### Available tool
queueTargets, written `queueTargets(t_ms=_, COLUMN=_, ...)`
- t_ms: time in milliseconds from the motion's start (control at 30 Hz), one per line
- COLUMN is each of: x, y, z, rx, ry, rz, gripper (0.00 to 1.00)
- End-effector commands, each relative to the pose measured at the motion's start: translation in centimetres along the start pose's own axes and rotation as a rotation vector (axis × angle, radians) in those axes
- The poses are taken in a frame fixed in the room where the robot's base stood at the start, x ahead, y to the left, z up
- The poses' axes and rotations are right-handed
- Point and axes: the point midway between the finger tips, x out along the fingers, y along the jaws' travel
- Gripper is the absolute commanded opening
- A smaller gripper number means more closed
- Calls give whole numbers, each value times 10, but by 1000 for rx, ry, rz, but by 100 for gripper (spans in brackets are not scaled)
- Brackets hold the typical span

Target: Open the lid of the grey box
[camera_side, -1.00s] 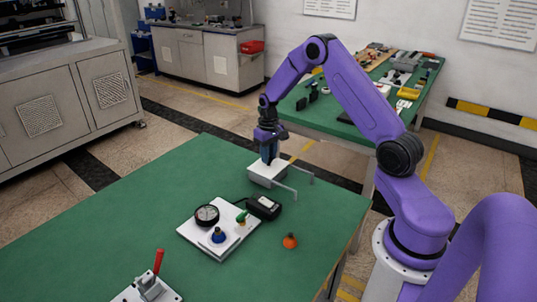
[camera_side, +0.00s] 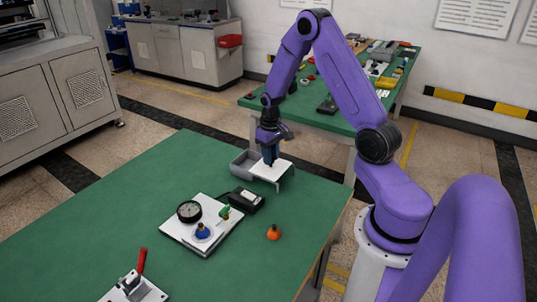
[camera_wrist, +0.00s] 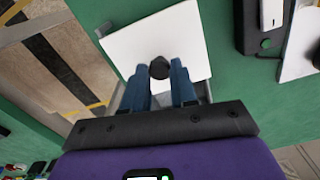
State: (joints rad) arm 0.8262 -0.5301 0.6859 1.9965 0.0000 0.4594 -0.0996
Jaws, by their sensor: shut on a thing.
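The grey box (camera_side: 241,160) sits near the far edge of the green table in the side view. Its left part is uncovered and its hollow inside shows. The white lid (camera_side: 283,168) lies to the right of that opening, flat, over the rails on the box's right side. In the wrist view the lid (camera_wrist: 130,45) is a white square with a dark round knob (camera_wrist: 159,68). My gripper (camera_side: 270,163) points down at the lid. Its blue fingers are shut on the knob, one on each side, in the wrist view (camera_wrist: 160,80).
A black device (camera_side: 246,199) and a white plate (camera_side: 182,236) with a dial gauge (camera_side: 189,211) stand in front of the box. An orange knob-like piece (camera_side: 273,233) lies to their right. A red-handled clamp (camera_side: 135,283) is nearer. The table's left part is clear.

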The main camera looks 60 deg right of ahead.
Motion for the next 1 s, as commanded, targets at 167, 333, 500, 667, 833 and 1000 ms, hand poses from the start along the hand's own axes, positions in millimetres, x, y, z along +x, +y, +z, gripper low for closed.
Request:
queueTargets(t_ms=167, x=0, y=0, z=0, rx=1, ry=0, rz=0, gripper=53)
queueTargets(t_ms=333, x=0, y=0, z=0, rx=0, ry=0, rz=0, gripper=53)
queueTargets(t_ms=500, x=-2, y=0, z=-1, rx=0, ry=1, rz=0, gripper=53)
queueTargets(t_ms=667, x=-17, y=0, z=-2, rx=0, ry=4, rz=0, gripper=53)
queueTargets(t_ms=833, x=-47, y=0, z=-2, rx=0, ry=6, rz=1, gripper=53)
queueTargets(t_ms=1000, x=-82, y=0, z=-2, rx=1, ry=7, rz=1, gripper=53)
